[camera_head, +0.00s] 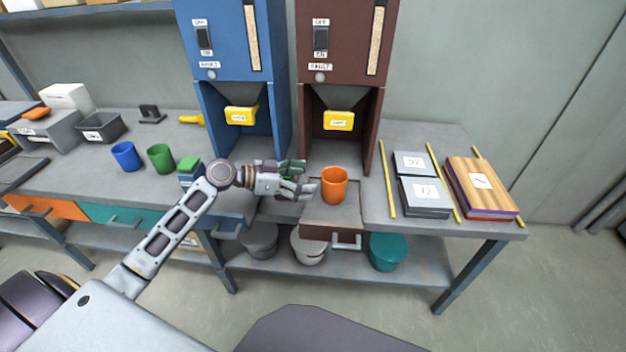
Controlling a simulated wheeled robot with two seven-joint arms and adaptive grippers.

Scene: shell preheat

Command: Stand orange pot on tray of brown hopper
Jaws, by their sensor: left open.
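The orange pot (334,186) stands upright on the pulled-out tray (346,214) in front of the brown hopper (341,63). My left gripper (303,180) reaches in from the left, and its fingers are just to the left of the pot. It is open, with nothing held between the fingers. A small gap seems to lie between the fingertips and the pot, but contact is hard to judge. My right gripper is not in view.
A blue hopper (232,45) stands left of the brown one. Blue (126,157) and green (160,159) pots stand on the left bench. Grey boxes (425,197), yellow strips and a wooden block (480,187) lie on the right. Several buckets sit on the lower shelf.

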